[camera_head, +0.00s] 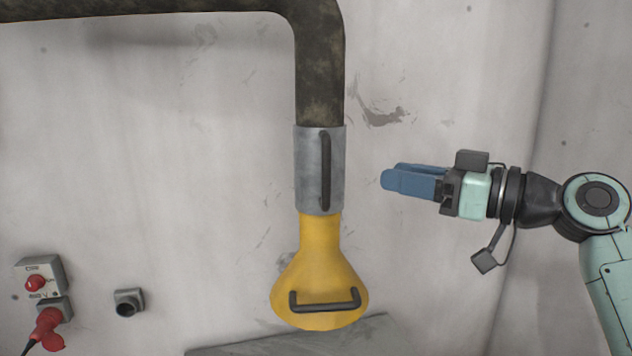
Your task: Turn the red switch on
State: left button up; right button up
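The red switch (35,283) is a round red knob on a grey box (52,267) on the wall, at the lower left of the head view. Its exact position, on or off, is too small to tell. My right gripper (388,181) is at the right of the view, far from the switch, pointing left. Its blue fingers look close together, one largely in front of the other, so the gap is unclear. Nothing shows held in it. My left gripper is not in view.
A red plug (47,328) sits in a socket below the switch. A grey wall fitting (128,302) is to its right. A dark pipe (320,70) with a grey sleeve (308,175) and yellow funnel (320,262) hangs between gripper and switch. A grey surface (350,338) lies below.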

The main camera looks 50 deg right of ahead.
aim_at(34, 282)
jog(key=k+j, duration=0.1)
jog(key=j, duration=0.4)
jog(key=k+j, duration=0.1)
jog(key=j, duration=0.35)
jog(key=k+j, duration=0.1)
jog(key=j, duration=0.4)
